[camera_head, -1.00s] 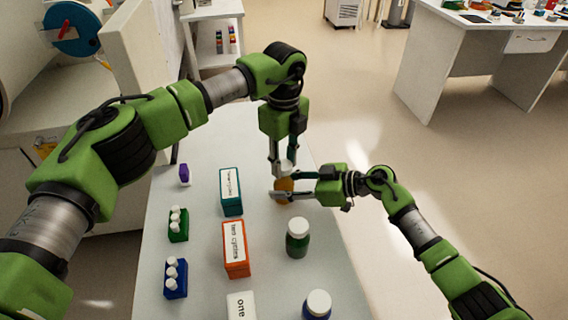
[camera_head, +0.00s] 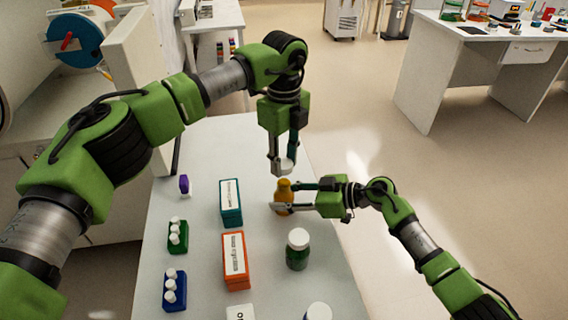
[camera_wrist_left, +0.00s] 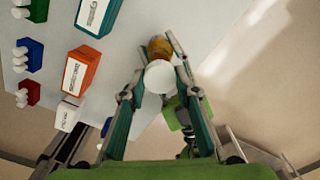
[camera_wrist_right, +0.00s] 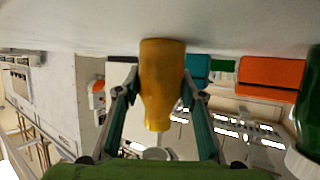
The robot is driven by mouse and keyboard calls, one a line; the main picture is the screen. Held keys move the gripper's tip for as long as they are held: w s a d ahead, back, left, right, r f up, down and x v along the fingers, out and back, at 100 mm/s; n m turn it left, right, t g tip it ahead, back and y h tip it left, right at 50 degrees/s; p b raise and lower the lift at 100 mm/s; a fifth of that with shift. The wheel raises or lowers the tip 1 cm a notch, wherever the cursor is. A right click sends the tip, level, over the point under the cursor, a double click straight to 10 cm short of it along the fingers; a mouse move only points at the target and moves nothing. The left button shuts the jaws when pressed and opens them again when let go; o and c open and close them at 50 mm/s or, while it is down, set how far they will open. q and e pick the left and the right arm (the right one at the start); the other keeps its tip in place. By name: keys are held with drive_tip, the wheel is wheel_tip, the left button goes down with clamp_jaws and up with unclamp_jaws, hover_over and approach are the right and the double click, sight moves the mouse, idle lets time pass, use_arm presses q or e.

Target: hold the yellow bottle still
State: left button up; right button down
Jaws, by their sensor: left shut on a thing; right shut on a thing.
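The yellow bottle (camera_head: 284,193) stands upright near the far right edge of the white table. My right gripper (camera_head: 285,197) is shut around its body from the right. The right wrist view shows the bottle (camera_wrist_right: 162,80) between both fingers, its narrow neck uncovered. My left gripper (camera_head: 283,164) is shut on a white cap (camera_head: 284,166) just above the bottle's neck. The left wrist view shows the cap (camera_wrist_left: 160,77) between the fingertips, with part of the bottle (camera_wrist_left: 160,48) beyond it. The cap looks apart from the neck.
A green bottle with a white cap (camera_head: 298,250) stands nearer on the table (camera_head: 200,150). A teal box (camera_head: 231,203) and an orange box (camera_head: 236,262) stand left of the bottles. Green (camera_head: 177,237) and blue (camera_head: 174,290) vial racks lie further left.

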drive_tip(key=c, duration=1.3)
unclamp_jaws()
drive_tip(key=shift+o, duration=0.2)
drive_tip(key=shift+d, duration=0.1)
